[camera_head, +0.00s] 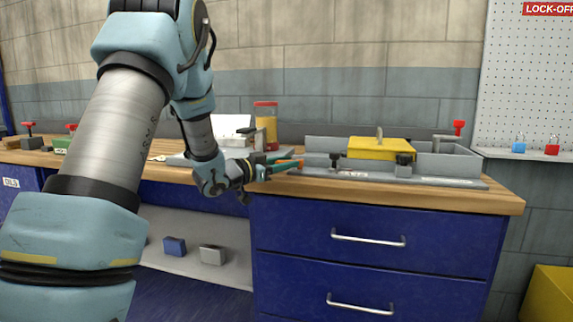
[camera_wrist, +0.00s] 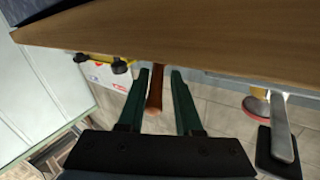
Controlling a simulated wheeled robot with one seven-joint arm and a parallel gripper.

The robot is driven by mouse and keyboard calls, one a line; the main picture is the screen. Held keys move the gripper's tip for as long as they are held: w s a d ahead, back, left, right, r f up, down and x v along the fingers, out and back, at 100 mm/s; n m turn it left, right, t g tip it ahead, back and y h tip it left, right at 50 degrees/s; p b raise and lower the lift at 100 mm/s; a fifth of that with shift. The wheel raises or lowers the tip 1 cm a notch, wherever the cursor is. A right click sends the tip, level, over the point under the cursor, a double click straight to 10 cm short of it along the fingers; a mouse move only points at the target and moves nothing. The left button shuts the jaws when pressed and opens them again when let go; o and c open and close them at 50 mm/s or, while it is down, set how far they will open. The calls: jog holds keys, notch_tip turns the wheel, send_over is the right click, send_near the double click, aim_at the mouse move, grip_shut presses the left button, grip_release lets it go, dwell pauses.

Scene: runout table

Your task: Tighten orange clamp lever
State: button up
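The orange clamp lever (camera_head: 291,163) sticks out at the front edge of the bench, left of the grey fixture. In the wrist view it shows as an orange-brown bar (camera_wrist: 156,90) between my two green fingers. My gripper (camera_head: 283,162) is at the bench edge with its fingers beside the lever. In the wrist view my gripper (camera_wrist: 160,73) is open, with a visible gap between the lever and the right finger. The left finger is very close to the lever, and I cannot tell if they touch. The lever's pivot end is hidden.
The grey fixture (camera_head: 440,180) holds a yellow block (camera_head: 380,148) on the wooden bench (camera_head: 500,199). A red-topped knob (camera_head: 459,128) stands at its right. A yellow-and-red container (camera_head: 266,122) stands behind my gripper. Blue drawers with handles (camera_head: 368,239) are below.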

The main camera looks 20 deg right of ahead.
jog(key=shift+o, duration=1.3)
jog(key=b+v, duration=0.1)
jog(key=v, duration=0.9)
jog(key=shift+a, duration=0.4)
jog(key=shift+s, duration=0.15)
